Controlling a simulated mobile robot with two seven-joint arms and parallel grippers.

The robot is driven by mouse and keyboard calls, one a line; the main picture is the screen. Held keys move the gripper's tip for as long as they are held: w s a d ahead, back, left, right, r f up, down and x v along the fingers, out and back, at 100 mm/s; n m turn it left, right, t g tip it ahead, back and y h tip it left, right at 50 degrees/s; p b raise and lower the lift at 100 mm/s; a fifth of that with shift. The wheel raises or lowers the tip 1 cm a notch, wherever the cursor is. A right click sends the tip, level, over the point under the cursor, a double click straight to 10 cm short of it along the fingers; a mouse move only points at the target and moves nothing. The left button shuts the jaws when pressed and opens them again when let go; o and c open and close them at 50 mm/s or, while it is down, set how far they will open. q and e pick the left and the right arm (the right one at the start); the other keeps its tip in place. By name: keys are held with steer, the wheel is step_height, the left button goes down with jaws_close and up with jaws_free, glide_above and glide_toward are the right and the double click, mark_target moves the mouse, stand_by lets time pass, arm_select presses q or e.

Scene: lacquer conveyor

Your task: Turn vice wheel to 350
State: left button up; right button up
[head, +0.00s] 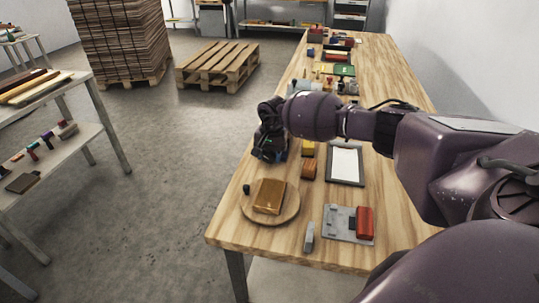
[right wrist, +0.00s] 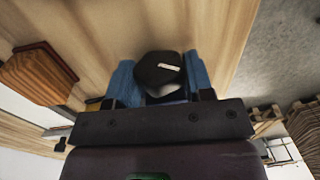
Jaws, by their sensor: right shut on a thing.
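My right gripper (head: 268,150) is low over the left edge of the wooden workbench, and my wrist hides most of what it holds in the head view. A bit of blue (head: 283,153), apparently the vice, shows beside it. In the right wrist view a black faceted wheel (right wrist: 157,70) with a short white mark sits between blue parts (right wrist: 197,75). No number or scale is readable. My left gripper is not in view.
On the workbench (head: 228,232) are a round wooden board (head: 250,216) with a brown block (head: 269,195), a clipboard (head: 345,164), a grey plate with a red block (head: 365,223), and small wooden blocks (head: 309,169). Further items stand at the far end. Shelves are at left.

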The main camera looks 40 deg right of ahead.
steer(key=shift+f+t+y+b, duration=0.1)
steer(key=shift+t+y+b, duration=0.2)
steer(key=shift+s+d+f+t+y+b, duration=0.1)
steer(key=shift+f+t+y+b, duration=0.05)
steer(key=shift+t+y+b, duration=0.35)
steer(key=shift+s+d+f+t+y+b, duration=0.1)
steer(key=shift+t+y+b, duration=0.3)
steer(key=shift+t, duration=0.2)
steer(key=shift+s+t+y+b, duration=0.1)
steer(key=shift+t+y+b, duration=0.7)
steer(key=shift+t+b, duration=0.15)
steer(key=shift+r+t+y+b, duration=0.2)
steer(key=shift+t+y+b, duration=0.15)
steer(key=shift+y+b, duration=0.1)
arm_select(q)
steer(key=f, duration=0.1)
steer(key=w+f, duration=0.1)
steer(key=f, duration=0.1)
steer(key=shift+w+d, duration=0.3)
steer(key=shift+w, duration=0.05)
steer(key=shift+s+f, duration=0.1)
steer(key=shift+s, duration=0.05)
arm_select(e)
steer(key=o, duration=0.9)
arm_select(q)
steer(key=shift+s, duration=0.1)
